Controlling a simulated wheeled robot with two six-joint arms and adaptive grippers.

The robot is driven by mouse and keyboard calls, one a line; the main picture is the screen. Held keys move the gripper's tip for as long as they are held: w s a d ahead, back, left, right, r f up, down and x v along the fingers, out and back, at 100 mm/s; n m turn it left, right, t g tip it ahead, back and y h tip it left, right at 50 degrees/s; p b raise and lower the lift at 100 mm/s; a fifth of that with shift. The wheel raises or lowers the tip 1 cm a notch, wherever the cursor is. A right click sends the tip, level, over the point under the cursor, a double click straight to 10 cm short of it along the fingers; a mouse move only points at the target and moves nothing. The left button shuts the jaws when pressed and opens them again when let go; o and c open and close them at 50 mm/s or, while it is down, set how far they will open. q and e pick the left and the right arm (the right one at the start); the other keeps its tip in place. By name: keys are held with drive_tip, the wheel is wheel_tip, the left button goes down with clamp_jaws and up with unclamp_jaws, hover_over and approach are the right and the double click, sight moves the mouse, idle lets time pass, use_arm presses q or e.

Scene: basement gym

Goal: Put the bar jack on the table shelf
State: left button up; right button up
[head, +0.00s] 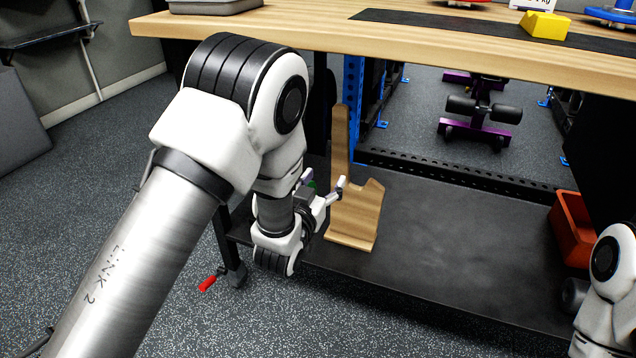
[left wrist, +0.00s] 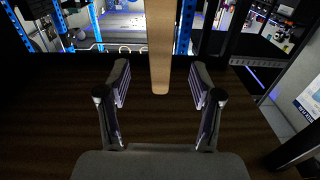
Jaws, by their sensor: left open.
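The bar jack, a pale wooden upright with a wider foot (head: 355,212), stands upright on the dark lower table shelf (head: 450,240), near the shelf's left end. In the left wrist view its post (left wrist: 160,45) shows ahead, centred between the fingers. My left gripper (head: 325,186) is open and empty at the left side of the bar jack; in the left wrist view its fingers (left wrist: 160,84) are spread wide. They appear not to be closed on the wood; contact cannot be told. My right arm shows at the lower right edge, its gripper out of view.
The wooden tabletop (head: 330,38) overhangs the shelf, carrying a grey tray (head: 215,5) and a yellow block (head: 545,25). A red bin (head: 572,230) stands at the shelf's right. A red crank handle (head: 207,284) sticks out at the left leg. The shelf's middle is clear.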

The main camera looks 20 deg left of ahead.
use_arm(q)
drive_tip(key=s+a+f+g+y, duration=0.15)
drive_tip(key=s+f+g, duration=0.35)
drive_tip(key=s+f, duration=0.5)
drive_tip(key=s+a+f+g+h, duration=0.1)
drive_tip(key=s+a+f+g, duration=0.4)
drive_tip(key=f, duration=0.8)
drive_tip(key=s+f+g, duration=0.4)
drive_tip(key=s, duration=0.8)
drive_tip(key=s+d+f+g, duration=0.1)
drive_tip(key=s+f+g, duration=0.3)
drive_tip(key=s, duration=0.8)
drive_tip(key=shift+d+f+n, duration=0.15)
drive_tip(key=shift+f+n, duration=0.25)
drive_tip(key=shift+f, duration=0.3)
drive_tip(key=shift+w, duration=0.15)
